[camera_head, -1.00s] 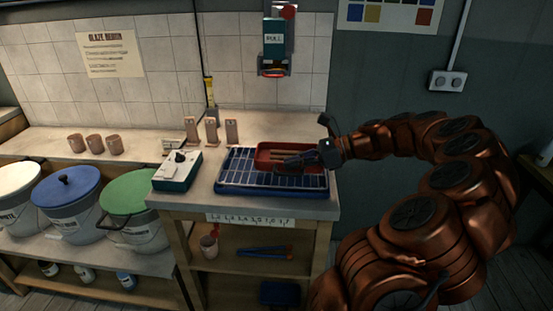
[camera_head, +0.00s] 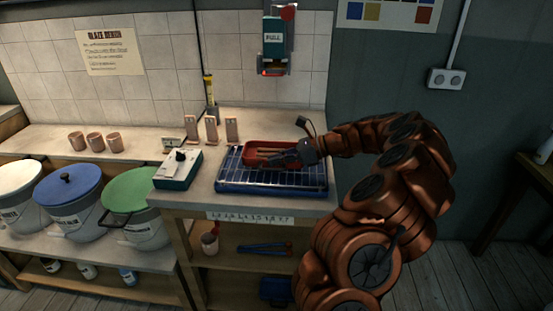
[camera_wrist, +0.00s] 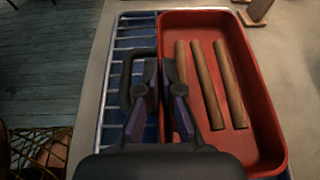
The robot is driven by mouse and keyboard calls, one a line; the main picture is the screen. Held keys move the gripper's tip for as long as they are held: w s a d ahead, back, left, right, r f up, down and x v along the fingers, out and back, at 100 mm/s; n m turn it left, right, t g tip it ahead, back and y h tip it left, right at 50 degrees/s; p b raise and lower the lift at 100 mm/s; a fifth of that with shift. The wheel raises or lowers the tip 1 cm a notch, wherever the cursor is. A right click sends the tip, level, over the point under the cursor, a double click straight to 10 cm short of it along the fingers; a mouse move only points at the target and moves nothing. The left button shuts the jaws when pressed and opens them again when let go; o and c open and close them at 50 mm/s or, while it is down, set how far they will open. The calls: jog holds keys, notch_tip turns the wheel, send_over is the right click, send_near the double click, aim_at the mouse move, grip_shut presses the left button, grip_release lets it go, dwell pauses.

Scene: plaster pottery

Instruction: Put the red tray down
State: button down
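The red tray (camera_head: 282,143) is shallow and holds three brown sticks (camera_wrist: 206,85). It is over a blue rack (camera_head: 232,188) with pale bars on the worktop. It also fills the right half of the wrist view (camera_wrist: 258,92). A dark loop sits beside the left finger. The tray looks level. I cannot tell whether its bottom touches the rack.
A white-and-teal box with a knob (camera_head: 178,168) stands left of the rack. Upright tan pieces (camera_head: 212,129) stand behind it. Lidded buckets (camera_head: 137,203) and cups (camera_head: 94,142) are farther left. A teal dispenser (camera_head: 274,42) hangs on the wall above. Bare worktop (camera_head: 270,121) shows behind the rack.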

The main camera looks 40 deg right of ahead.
jog(key=shift+f, duration=0.15)
jog(key=c, duration=1.3)
grip_release()
jog(key=b+v, duration=0.1)
jog(key=v, duration=1.1)
